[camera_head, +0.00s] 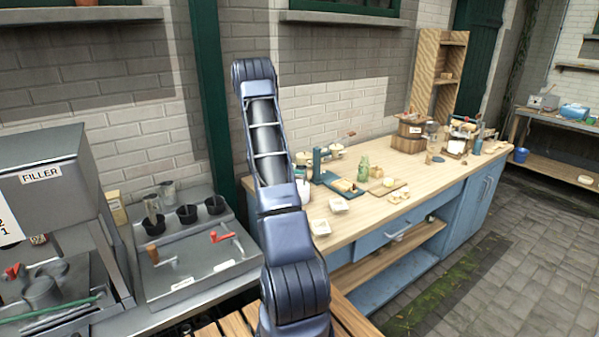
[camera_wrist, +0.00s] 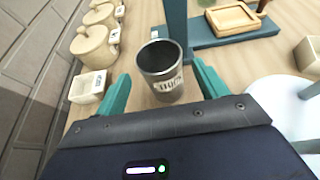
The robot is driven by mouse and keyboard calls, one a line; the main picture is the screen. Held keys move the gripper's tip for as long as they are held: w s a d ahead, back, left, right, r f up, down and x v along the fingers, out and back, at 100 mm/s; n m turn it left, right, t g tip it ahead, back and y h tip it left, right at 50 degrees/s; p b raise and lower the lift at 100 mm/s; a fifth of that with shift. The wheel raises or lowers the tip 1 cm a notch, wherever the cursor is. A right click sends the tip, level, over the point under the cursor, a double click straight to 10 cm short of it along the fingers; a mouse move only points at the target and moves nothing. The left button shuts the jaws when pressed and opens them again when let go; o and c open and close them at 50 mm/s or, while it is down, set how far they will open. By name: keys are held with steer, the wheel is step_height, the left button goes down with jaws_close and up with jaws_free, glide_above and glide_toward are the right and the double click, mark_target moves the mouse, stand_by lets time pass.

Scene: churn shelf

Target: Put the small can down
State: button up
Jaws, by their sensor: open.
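The small can (camera_wrist: 162,88) is a dark grey metal cup with a printed label and an open top. In the wrist view it stands upright on the wooden counter (camera_wrist: 238,62). My gripper (camera_wrist: 160,76) is open, with one teal finger on each side of the can and a narrow gap showing at both sides. The can's lower part is partly hidden by the gripper body. In the head view my arm reaches over the counter (camera_head: 345,222) and hides the gripper; I cannot make out the can there.
Several lidded beige pots (camera_wrist: 95,45) and a small white square dish (camera_wrist: 88,86) stand left of the can. A teal stand (camera_wrist: 176,25) rises just behind it, beside a wooden tray (camera_wrist: 233,18). A white round object (camera_wrist: 285,105) is close at right.

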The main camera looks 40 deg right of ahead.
steer(key=s+a+r+m+y, duration=0.3)
steer(key=s+a+r+m, duration=0.2)
steer(key=s+a+r, duration=0.5)
steer(key=s+a+r+m+y, duration=0.2)
steer(key=s+a+r+m, duration=0.3)
steer(key=s+a+r, duration=0.5)
steer(key=s+a+r+m+t+y, duration=0.2)
steer(key=s+a+r+m+y, duration=0.1)
steer(key=s+a, duration=0.7)
steer(key=s+a+r+m+t+y, duration=0.2)
steer(key=s+a+m+y, duration=0.3)
steer(key=s+a, duration=0.5)
steer(key=a+r, duration=0.1)
steer(key=a, duration=0.1)
steer(key=shift+s+a+r+t, duration=0.3)
steer(key=shift+r, duration=0.05)
steer(key=shift+o, duration=0.5)
